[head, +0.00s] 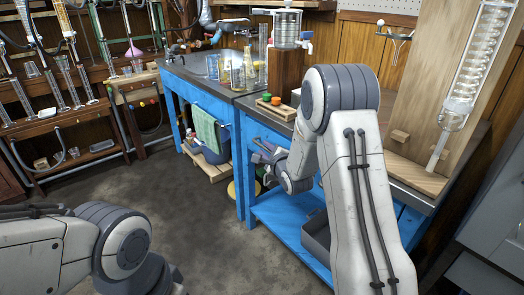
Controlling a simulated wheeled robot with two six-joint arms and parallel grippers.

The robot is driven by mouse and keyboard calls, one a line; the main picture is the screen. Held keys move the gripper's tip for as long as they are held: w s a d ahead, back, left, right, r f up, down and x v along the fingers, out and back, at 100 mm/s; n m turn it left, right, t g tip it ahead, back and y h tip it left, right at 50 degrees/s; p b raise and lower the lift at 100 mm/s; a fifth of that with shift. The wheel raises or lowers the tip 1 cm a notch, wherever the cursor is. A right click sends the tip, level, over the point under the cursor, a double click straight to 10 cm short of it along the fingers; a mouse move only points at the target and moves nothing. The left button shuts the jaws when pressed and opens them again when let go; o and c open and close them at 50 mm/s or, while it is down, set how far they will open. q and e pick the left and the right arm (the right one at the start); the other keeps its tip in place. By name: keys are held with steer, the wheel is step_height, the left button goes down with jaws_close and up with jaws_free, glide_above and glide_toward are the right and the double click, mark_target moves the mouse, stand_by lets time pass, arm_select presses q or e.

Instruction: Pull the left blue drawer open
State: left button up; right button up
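The blue workbench (241,172) stands at centre right, and my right arm crosses in front of it. A blue front panel (250,129) shows under the worktop, left of my arm. I take it for the left blue drawer, but its edges and handle are not clear, and it looks flush. My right gripper (262,157) is small in view, right at the bench front just below this panel. I cannot tell whether its fingers touch anything or how far apart they are. My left arm is at the lower left, and its gripper is out of view.
On the bench stand a steel tank (287,28) on a wooden block, glassware (243,72) and a small tray with coloured caps (272,101). A condenser board (440,90) rises at right. A grey bin (316,236) sits on the lower shelf. The floor (200,215) is clear.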

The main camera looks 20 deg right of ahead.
mark_target(262, 145)
steer(key=shift+b+x, duration=0.3)
steer(key=shift+x, duration=1.3)
steer(key=shift+c, duration=0.4)
jaws_close()
